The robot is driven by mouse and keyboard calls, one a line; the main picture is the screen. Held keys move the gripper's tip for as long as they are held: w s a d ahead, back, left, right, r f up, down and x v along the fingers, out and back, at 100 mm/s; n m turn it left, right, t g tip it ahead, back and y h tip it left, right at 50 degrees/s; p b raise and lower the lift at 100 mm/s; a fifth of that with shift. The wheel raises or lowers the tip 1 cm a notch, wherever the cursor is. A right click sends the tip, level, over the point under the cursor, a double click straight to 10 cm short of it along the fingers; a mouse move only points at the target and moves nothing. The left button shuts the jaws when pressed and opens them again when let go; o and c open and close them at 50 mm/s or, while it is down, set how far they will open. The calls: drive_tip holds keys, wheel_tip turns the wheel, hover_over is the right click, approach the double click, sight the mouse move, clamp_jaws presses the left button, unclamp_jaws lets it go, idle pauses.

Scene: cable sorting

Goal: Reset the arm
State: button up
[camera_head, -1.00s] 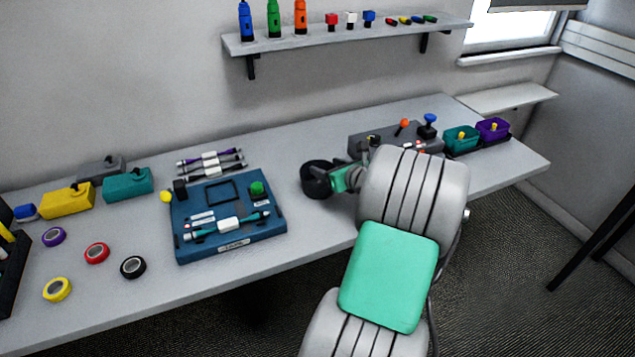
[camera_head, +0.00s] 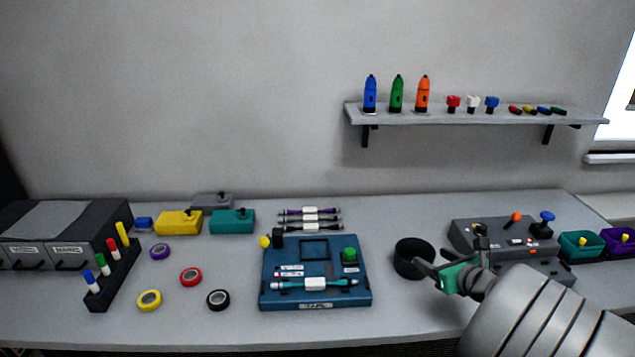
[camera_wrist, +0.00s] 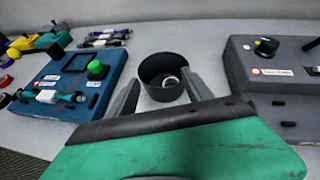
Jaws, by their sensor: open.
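My gripper (camera_head: 436,273) is at the right of the table in the head view, just right of a black round cup (camera_head: 413,258). In the wrist view its two grey fingers (camera_wrist: 158,90) stand apart with nothing between them. The black cup (camera_wrist: 160,78) is just beyond the fingertips, with a light ring-shaped thing inside it. My arm reaches in from the lower right of the head view.
A blue fixture (camera_head: 270,298) with a teal cable across it lies left of the cup. A grey control box (camera_head: 470,240) stands right of my gripper. Several tape rolls (camera_head: 190,277) lie at the left. A shelf (camera_head: 480,117) hangs above.

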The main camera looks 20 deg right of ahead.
drive_tip(key=w+a+f+n+g+y, duration=0.1)
drive_tip(key=a+n+g, duration=0.2)
drive_tip(key=a+n, duration=0.75)
drive_tip(key=w+a+f+n+g+y, duration=0.1)
drive_tip(key=a+n+g+y, duration=0.15)
drive_tip(key=a+n, duration=0.75)
drive_tip(key=s+a+r+n+g+h, duration=0.1)
drive_tip(key=s+a+n+g, duration=0.3)
drive_tip(key=s+a+n, duration=0.8)
drive_tip(key=n+h, duration=0.1)
drive_tip(key=n, duration=0.2)
drive_tip(key=shift+a+r+n+p, duration=0.2)
drive_tip(key=shift+a+n+p, duration=0.15)
drive_tip(key=shift+a, duration=0.05)
